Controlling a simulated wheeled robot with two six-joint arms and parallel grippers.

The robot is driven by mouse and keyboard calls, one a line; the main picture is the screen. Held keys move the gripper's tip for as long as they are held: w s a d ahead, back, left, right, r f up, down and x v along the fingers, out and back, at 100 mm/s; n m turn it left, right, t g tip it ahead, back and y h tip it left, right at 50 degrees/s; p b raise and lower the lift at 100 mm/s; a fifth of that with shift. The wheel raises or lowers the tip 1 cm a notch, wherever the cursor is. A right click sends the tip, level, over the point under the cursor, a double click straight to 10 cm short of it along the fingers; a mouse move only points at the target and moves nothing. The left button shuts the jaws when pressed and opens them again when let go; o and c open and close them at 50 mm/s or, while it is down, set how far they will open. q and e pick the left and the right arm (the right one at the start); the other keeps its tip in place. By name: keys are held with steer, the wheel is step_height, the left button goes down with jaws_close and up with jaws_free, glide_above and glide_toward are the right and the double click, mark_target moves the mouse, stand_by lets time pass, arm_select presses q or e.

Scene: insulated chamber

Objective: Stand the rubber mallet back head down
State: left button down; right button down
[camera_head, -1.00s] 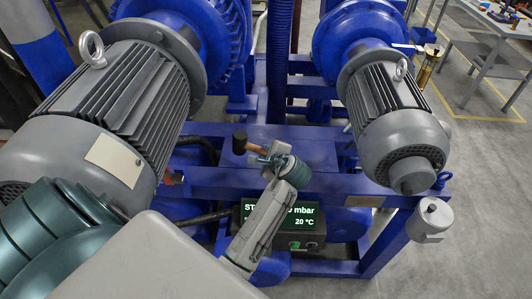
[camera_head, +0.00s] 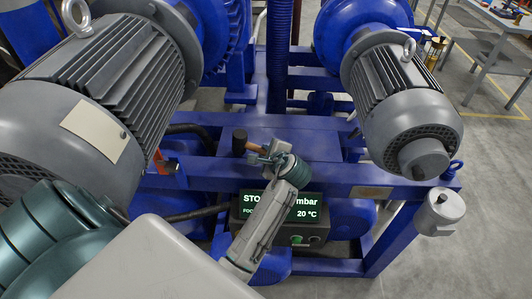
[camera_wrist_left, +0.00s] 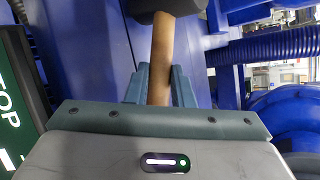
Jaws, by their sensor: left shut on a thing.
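The rubber mallet has a dark head (camera_head: 239,144) and a wooden handle (camera_wrist_left: 162,55). In the head view it is over the blue frame's top, near the middle, with its head to the left of my gripper. My left gripper (camera_head: 266,156) is shut on the handle; the wrist view shows both fingers (camera_wrist_left: 160,86) around it and the dark head (camera_wrist_left: 166,8) beyond them, cut by the top edge. The handle looks tilted or lying rather than upright. I cannot tell whether the head touches the frame. My right gripper is in neither view.
A large grey motor (camera_head: 90,105) stands at left and a smaller one (camera_head: 405,110) at right. A display box (camera_head: 285,215) is below my gripper. A grey canister (camera_head: 440,210) hangs at the right corner. The blue deck (camera_head: 300,145) between the motors looks clear.

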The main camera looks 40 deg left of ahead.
arm_select(q)
steer(key=shift+f, duration=0.55)
steer(key=c, duration=1.2)
jaws_free()
